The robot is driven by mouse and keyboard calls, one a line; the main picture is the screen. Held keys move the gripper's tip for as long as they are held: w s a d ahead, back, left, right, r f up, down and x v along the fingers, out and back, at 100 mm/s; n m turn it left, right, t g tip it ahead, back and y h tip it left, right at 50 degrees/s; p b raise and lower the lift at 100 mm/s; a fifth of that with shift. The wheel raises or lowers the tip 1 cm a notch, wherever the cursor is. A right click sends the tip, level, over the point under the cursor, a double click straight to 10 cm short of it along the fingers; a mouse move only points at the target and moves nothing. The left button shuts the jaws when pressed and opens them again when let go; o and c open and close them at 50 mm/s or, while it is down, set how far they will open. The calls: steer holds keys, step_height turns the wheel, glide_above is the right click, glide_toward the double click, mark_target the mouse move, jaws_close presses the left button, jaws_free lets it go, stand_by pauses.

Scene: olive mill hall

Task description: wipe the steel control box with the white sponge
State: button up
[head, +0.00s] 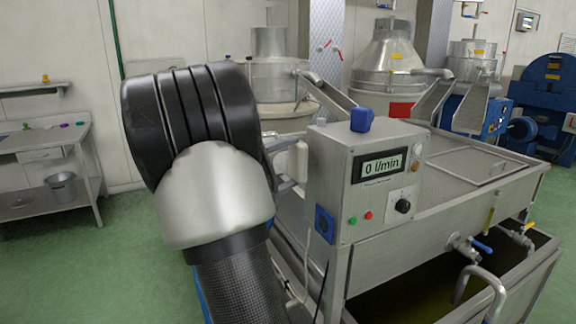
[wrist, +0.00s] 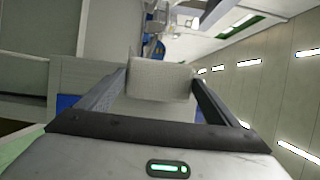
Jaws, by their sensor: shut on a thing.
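The steel control box (head: 340,165) stands on the edge of a steel tank in the head view. Its front has a display reading 0 l/min, a black knob and small coloured buttons. My gripper (wrist: 160,80) shows in the wrist view, shut on the white sponge (wrist: 160,82), which sits between both fingertips. In the head view my own arm covers the gripper and sponge. A pale grey surface lies behind the sponge in the wrist view; I cannot tell whether it is the box or whether the sponge touches it.
A blue object (head: 361,120) sits on top of the box, and a blue socket (head: 324,224) is on its side. The steel tank (head: 450,215) extends right, with valves and a pipe in front. A side table (head: 45,140) and bucket (head: 62,188) stand left. Green floor there is clear.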

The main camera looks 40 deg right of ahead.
mark_target(301, 165)
steer(key=shift+s+d+p, duration=0.2)
steer(key=shift+d, duration=0.35)
steer(key=shift+s+d+p, duration=0.15)
steer(key=shift+d+p, duration=0.05)
steer(key=shift+d, duration=0.3)
steer(key=shift+s, duration=0.1)
steer(key=shift+s+a+r+p, duration=0.1)
steer(key=shift+s+a+p, duration=0.2)
steer(key=shift+s, duration=0.25)
steer(key=shift+s+a+p, duration=0.15)
steer(key=shift+s+p, duration=0.1)
steer(key=shift+s, duration=0.25)
steer(key=shift+s+a, duration=0.25)
steer(key=shift+s, duration=0.45)
steer(key=shift+p, duration=0.5)
steer(key=shift+d, duration=0.1)
steer(key=shift+p, duration=0.35)
steer(key=shift+w+d+p, duration=0.4)
steer(key=shift+w+p, duration=0.15)
steer(key=shift+w, duration=0.35)
steer(key=shift+w+d+p, duration=0.35)
steer(key=shift+w+p, duration=0.2)
steer(key=shift+w, duration=0.3)
